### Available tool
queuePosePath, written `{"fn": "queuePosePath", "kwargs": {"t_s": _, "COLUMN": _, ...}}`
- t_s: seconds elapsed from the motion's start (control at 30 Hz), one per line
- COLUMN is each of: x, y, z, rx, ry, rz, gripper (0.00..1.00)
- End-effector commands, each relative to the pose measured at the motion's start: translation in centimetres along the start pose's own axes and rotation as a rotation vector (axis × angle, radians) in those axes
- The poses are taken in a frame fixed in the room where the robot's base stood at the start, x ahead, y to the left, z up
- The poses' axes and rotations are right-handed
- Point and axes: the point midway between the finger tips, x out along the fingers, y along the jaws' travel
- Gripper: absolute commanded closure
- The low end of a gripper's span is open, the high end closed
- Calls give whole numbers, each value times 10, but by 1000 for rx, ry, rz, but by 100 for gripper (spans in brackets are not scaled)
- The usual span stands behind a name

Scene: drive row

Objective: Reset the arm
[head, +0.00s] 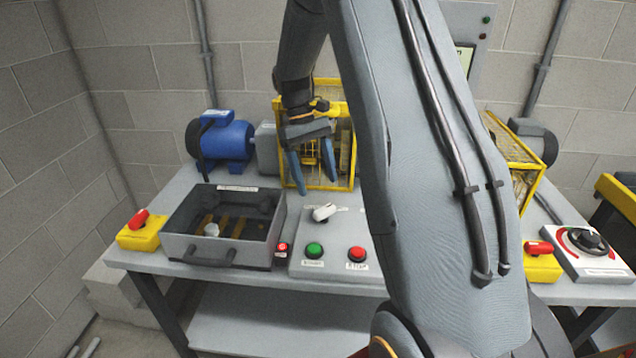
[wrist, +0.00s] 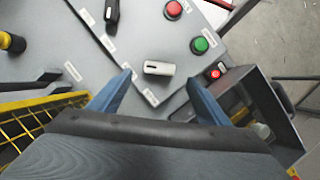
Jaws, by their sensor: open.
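My gripper (head: 312,172) is open, with two blue fingers apart and nothing between them. In the head view it hangs above the bench, in front of a yellow guard cage (head: 343,186). In the wrist view the open fingers (wrist: 157,92) point towards a white lever (wrist: 158,68) on a grey control panel. The lever also shows in the head view (head: 324,212), on the panel behind the green button (head: 314,250) and the red button (head: 357,253). My arm hides the bench's middle right.
A blue motor (head: 224,140) stands left of the cage. An open grey box (head: 218,253) with a small pale piece inside sits at the front left. Yellow boxes with red tops stand at left (head: 139,238) and right (head: 541,266). A dial box (head: 588,250) is at far right.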

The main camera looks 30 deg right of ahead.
Motion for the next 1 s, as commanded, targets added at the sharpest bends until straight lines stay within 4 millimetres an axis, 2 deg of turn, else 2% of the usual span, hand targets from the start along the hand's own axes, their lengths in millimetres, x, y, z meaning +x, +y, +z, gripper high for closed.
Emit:
{"fn": "queuePosePath", "kwargs": {"t_s": 0.33, "x": 0, "y": -1, "z": 0, "rx": 0, "ry": 0, "rz": 0, "gripper": 30}}
{"fn": "queuePosePath", "kwargs": {"t_s": 0.47, "x": 0, "y": -9, "z": 5, "rx": 4, "ry": 18, "rz": 2, "gripper": 30}}
{"fn": "queuePosePath", "kwargs": {"t_s": 0.57, "x": 1, "y": -27, "z": 15, "rx": 11, "ry": 60, "rz": 8, "gripper": 30}}
{"fn": "queuePosePath", "kwargs": {"t_s": 0.67, "x": 5, "y": -57, "z": 33, "rx": 30, "ry": 132, "rz": 11, "gripper": 30}}
{"fn": "queuePosePath", "kwargs": {"t_s": 0.8, "x": 16, "y": -98, "z": 65, "rx": 68, "ry": 244, "rz": 8, "gripper": 30}}
{"fn": "queuePosePath", "kwargs": {"t_s": 1.0, "x": 40, "y": -146, "z": 114, "rx": 124, "ry": 385, "rz": -7, "gripper": 30}}
